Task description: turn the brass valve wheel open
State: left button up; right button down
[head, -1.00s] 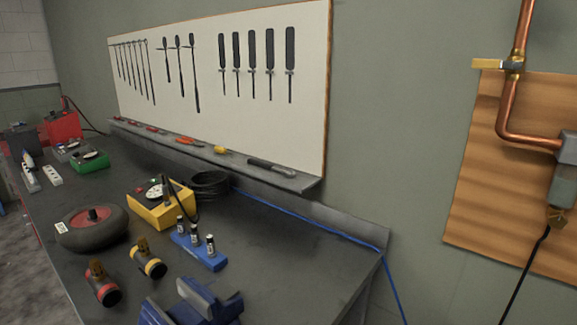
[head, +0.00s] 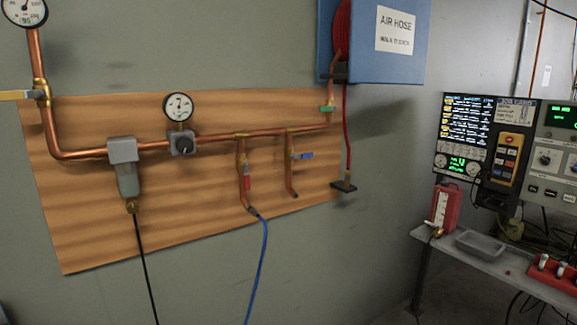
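No round brass valve wheel can be made out in the head view. Copper pipe (head: 90,153) runs across a wooden board (head: 85,220) on the wall. A brass fitting with a yellow lever (head: 20,95) sits on the upright pipe at the far left. Small valves with a red handle (head: 247,182), a blue handle (head: 302,155) and a green handle (head: 327,109) sit on the right part of the piping. Neither of my grippers is in view.
A pressure gauge (head: 178,106), a grey filter (head: 125,165) and a blue hose reel box (head: 375,40) are on the wall. A black hose (head: 145,265) and a blue hose (head: 262,255) hang down. A bench (head: 465,262) with instruments (head: 488,140) stands at the right.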

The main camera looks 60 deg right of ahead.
aim_at(132, 207)
jog(key=z, duration=0.8)
jog(key=k, duration=1.05)
jog(key=z, duration=0.5)
jog(key=i, duration=0.8)
jog(key=z, duration=0.05)
